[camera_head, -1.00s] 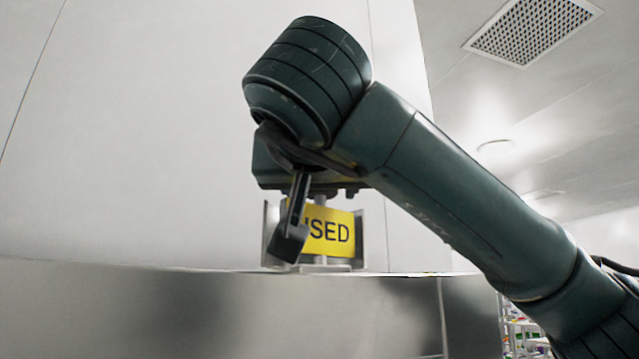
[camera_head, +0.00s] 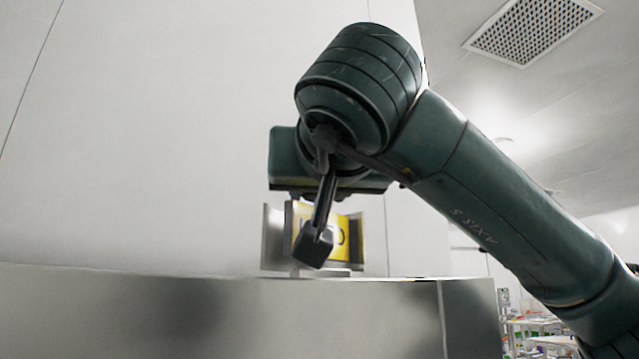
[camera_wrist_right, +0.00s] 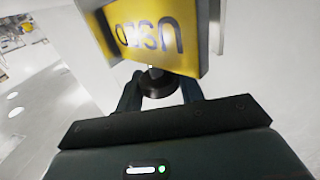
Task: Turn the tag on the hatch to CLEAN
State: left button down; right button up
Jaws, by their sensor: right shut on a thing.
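My right gripper (camera_wrist_right: 160,92) is shut on the dark round knob (camera_wrist_right: 155,82) at the tag, one finger on each side. My left gripper is not in view.
Pale metal plates (camera_head: 272,238) flank the tag. A brushed steel surface (camera_head: 200,315) runs below it, and a smooth pale wall (camera_head: 150,130) rises behind. Shelves with small items (camera_head: 535,330) stand far off at lower right.

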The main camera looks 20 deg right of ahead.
jog(key=n+y+p, duration=0.1)
jog(key=n+y, duration=0.1)
jog(key=y, duration=0.1)
jog(key=n+y+p, duration=0.1)
jog(key=n+y, duration=0.1)
jog(key=y, duration=0.2)
jog(key=shift+d+r, duration=0.1)
jog(key=shift+r, duration=0.05)
jog(key=n+g+y+p, duration=0.2)
jog(key=n+y, duration=0.1)
jog(key=y, duration=0.2)
jog(key=shift+n, duration=0.4)
jog(key=shift+n+g+y+p, duration=0.6)
jog(key=shift+y, duration=0.3)
jog(key=shift+n+g+y+p, duration=0.3)
jog(key=shift+n+g+y, duration=0.1)
jog(key=shift+n+y, duration=0.1)
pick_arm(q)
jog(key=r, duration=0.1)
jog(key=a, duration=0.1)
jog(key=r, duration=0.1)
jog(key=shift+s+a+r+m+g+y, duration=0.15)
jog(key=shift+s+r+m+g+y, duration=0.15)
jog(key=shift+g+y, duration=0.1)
pick_arm(e)
jog(key=shift+n+g+y, duration=0.4)
jog(key=shift+y, duration=0.1)
jog(key=o, duration=1)
jog(key=shift+c, duration=0.2)
